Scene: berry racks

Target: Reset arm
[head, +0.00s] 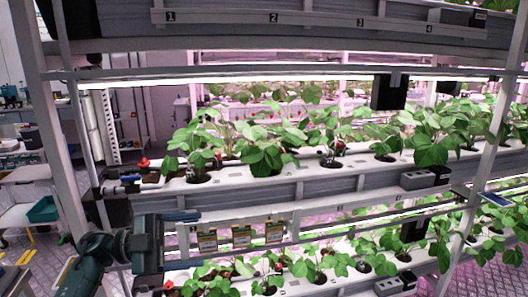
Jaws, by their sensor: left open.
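My left gripper (180,238) is at the lower left, in front of the rack, with its dark teal arm coming in from the lower left corner. It points right, its jaws are apart, and I see nothing held between them. Its upper finger shows clearly against the rack; the lower one is hard to make out. My right gripper is not in view.
The planted white trough (232,182) of the middle tier runs behind and above the gripper. A lower planted trough (237,284) runs below. Small label cards (241,235) hang close right of the gripper. A white rack post (66,160) stands left. A teal bin (42,210) is farther left.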

